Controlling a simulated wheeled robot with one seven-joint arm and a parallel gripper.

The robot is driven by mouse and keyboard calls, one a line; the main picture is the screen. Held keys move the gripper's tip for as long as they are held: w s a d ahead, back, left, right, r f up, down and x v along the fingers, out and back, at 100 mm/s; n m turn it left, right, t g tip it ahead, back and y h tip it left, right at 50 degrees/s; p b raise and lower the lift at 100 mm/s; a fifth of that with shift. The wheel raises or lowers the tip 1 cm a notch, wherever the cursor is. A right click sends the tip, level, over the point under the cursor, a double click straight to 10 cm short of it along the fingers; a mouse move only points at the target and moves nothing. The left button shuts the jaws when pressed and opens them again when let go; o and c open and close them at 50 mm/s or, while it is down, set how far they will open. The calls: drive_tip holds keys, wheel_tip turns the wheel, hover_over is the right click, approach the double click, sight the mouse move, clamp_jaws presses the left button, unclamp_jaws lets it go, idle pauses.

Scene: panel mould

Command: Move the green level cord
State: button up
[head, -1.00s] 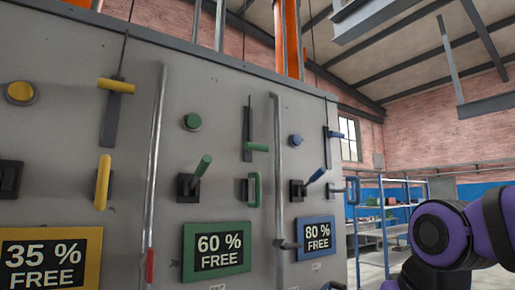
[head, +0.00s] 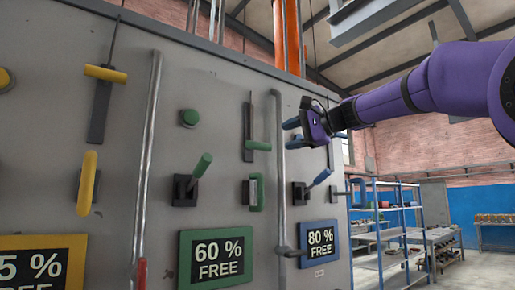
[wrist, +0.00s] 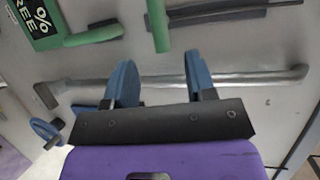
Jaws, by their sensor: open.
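The green level cord hangs on the grey panel, with its green crossbar handle (head: 258,145) at the lower end of a dark vertical strip. My gripper (head: 290,132) is open and empty, a little right of this handle in the head view, over the pipe between the green and blue columns. In the wrist view the green handle (wrist: 157,25) lies ahead of the two blue fingers (wrist: 158,65), lined up with the gap between them. It looks apart from them. My gripper hides the blue cord's handle in the head view.
Close by are a green button (head: 189,118), a green lever (head: 202,166), a green pull handle (head: 257,194) and the 60 % sign (head: 214,256). Bent pipes, one a grey pipe (head: 279,180), stand out from the panel. Blue shelving (head: 374,225) is at right.

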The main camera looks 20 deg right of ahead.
sight(263, 145)
drive_tip(key=x, duration=1)
drive_tip(key=shift+w+a, duration=0.15)
drive_tip(key=shift+c, duration=0.3)
